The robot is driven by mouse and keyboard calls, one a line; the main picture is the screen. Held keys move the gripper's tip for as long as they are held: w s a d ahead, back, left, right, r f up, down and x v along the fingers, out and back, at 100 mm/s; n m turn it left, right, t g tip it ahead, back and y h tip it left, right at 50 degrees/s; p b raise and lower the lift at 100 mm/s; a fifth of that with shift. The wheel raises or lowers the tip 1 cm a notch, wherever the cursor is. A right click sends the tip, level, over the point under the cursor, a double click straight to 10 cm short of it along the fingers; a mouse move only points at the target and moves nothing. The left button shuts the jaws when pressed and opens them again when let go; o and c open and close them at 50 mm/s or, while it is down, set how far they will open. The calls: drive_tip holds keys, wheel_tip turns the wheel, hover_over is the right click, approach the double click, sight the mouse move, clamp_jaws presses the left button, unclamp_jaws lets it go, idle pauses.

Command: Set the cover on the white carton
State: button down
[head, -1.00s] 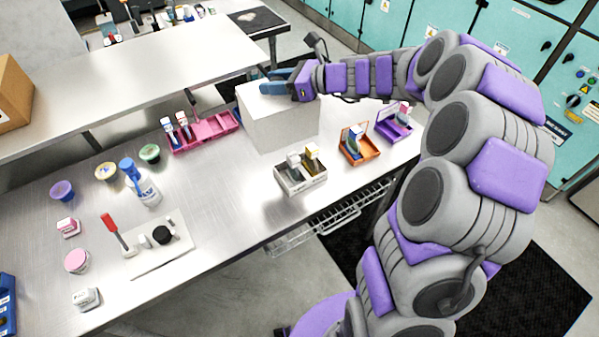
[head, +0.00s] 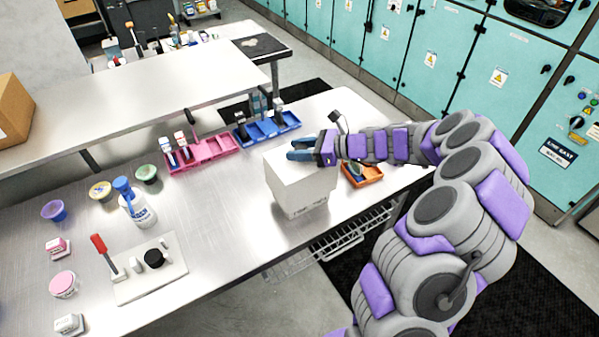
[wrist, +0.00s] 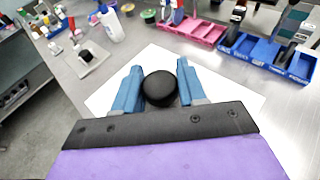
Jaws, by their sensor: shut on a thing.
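The cover (head: 303,180) is a tall white box shape with a black knob (wrist: 159,88) on top. My gripper (head: 308,148) is shut on the knob; in the wrist view its blue fingers (wrist: 158,84) stand on either side of it. The white carton (head: 308,211) is mostly hidden under the cover; only a low strip of its front with dark lettering shows below the cover's lower edge. The cover is over the carton and looks upright. I cannot tell whether it rests fully on it.

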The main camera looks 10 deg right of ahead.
wheel_tip(320, 180, down, 2)
drive_tip(key=shift+d+f, duration=0.1)
drive_tip(key=shift+f+b, duration=0.6)
drive_tip(key=shift+f, duration=1.05)
drive_tip(key=shift+f, duration=0.15)
drive_tip(key=c, duration=0.6)
unclamp_jaws()
drive_tip(key=shift+f, duration=0.1)
drive_tip(key=shift+c, duration=0.2)
